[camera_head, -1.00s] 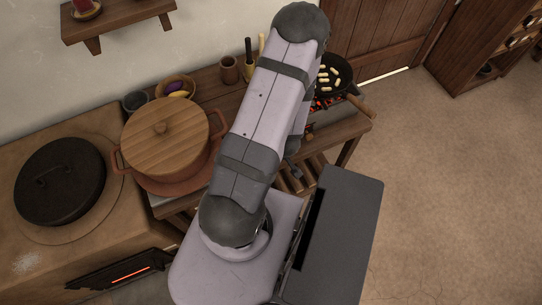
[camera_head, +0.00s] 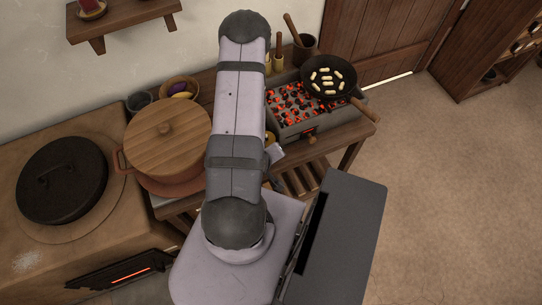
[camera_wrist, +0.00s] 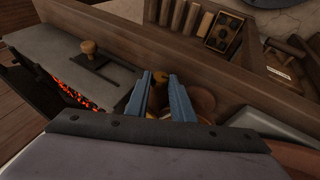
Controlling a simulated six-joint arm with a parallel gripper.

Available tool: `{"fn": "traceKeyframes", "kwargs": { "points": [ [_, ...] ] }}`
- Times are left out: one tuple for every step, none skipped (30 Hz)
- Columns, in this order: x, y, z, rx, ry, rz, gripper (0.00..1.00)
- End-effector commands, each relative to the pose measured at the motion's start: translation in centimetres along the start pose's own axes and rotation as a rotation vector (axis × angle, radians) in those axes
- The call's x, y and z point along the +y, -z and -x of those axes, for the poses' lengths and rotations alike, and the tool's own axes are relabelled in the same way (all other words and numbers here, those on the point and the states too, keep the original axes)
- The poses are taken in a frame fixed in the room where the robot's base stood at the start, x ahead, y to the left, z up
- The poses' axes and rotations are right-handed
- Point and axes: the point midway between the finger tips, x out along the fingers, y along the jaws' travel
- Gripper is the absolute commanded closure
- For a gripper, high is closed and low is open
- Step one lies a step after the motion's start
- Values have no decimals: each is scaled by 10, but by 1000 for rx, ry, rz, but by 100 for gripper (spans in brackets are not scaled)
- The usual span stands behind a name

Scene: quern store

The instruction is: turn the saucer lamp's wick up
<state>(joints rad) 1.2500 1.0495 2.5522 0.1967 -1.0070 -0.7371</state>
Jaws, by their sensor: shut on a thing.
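My gripper (camera_wrist: 158,76) shows in the wrist view, with two blue fingers shut on a small yellow-brown knob (camera_wrist: 160,78). The knob seems to be part of the saucer lamp, but most of it is hidden between the fingers. A reddish-brown rounded thing (camera_wrist: 204,100) shows just right of the fingers, partly covered; I cannot tell whether it is the lamp's saucer. A small yellow thing (camera_head: 270,138) shows at the right edge of my arm. The wick cannot be made out.
A charcoal brazier (camera_head: 297,122) glows right of my arm. A black pan (camera_head: 328,78) with several pale pieces sits on it. A lidded pot (camera_head: 168,137) and a black lid (camera_head: 62,180) are on the left. Bowls (camera_head: 181,88) stand behind the pot.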

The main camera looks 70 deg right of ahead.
Motion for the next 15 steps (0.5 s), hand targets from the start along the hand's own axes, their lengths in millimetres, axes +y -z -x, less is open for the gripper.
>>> {"fn": "traceKeyframes", "kwargs": {
  "points": [
    [0, 1, 0, 3, -2, 3, 100],
    [0, 1, 0, 3, -3, 3, 100],
    [0, 1, 0, 3, -4, 3, 100],
    [0, 1, 0, 3, -4, 3, 100],
    [0, 1, 0, 3, -4, 3, 100],
    [0, 1, 0, 4, -4, 2, 100],
    [0, 1, 0, 4, -4, 2, 100],
    [0, 1, 0, 4, -3, 2, 100],
    [0, 1, 0, 4, -3, 2, 100],
    [0, 1, 0, 4, -3, 2, 100],
    [0, 1, 0, 4, -3, 2, 100],
    [0, 1, 0, 4, -3, 2, 69],
    [0, 1, 0, 4, -3, 2, 62],
    [0, 1, 0, 4, -3, 2, 60],
    [0, 1, 0, 4, -3, 2, 60]
  ]
}}
